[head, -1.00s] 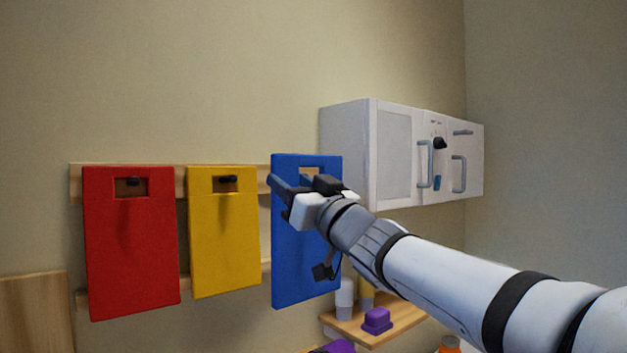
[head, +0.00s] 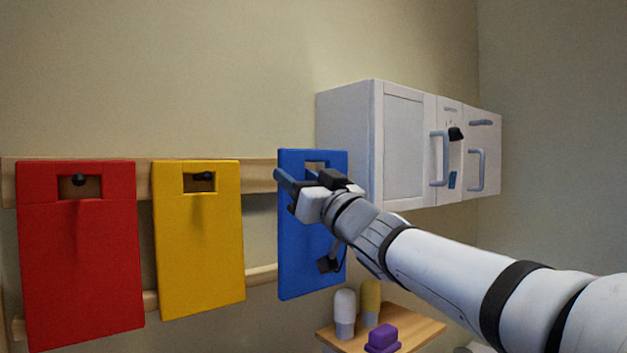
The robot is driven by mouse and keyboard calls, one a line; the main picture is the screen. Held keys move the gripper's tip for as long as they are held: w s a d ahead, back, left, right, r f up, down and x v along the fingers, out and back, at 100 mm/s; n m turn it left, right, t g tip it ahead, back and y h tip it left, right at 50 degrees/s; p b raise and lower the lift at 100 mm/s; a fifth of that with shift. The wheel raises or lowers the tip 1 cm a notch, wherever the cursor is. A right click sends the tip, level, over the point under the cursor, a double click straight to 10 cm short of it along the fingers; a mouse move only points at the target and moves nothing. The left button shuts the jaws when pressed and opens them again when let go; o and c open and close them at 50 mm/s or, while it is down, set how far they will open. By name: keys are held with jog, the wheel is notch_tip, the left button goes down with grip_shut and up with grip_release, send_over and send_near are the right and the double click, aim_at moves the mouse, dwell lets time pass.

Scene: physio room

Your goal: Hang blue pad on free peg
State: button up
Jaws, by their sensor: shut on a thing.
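The blue pad (head: 305,262) is upright in my gripper (head: 298,182), at the right end of the wooden peg rail (head: 262,176). My gripper is shut on the pad near its top, beside the cut-out slot. Part of the slot shows above the gripper; the rest is hidden by it. The red pad (head: 80,260) and the yellow pad (head: 200,255) hang on the rail to the left, each with a dark peg through its slot. I see no free peg; the blue pad and my arm cover that end of the rail.
A white wall cabinet (head: 342,150) with grey handles is just right of the blue pad. Below it, a wooden shelf (head: 420,332) holds a white bottle (head: 344,312), a yellow bottle (head: 370,300) and a purple block (head: 383,338). A lower wooden rail (head: 262,275) runs behind the pads.

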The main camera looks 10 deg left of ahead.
jog(key=shift+w+a+f, duration=0.2)
jog(key=shift+w+a, duration=1.2)
jog(key=shift+a, duration=0.25)
jog(key=shift+w+a+f, duration=0.15)
jog(key=shift+w+a, duration=1.2)
jog(key=shift+a, duration=0.3)
jog(key=shift+w+a+f, duration=0.4)
jog(key=shift+f, duration=0.05)
jog(key=o, duration=1.1)
jog(key=shift+a, duration=0.1)
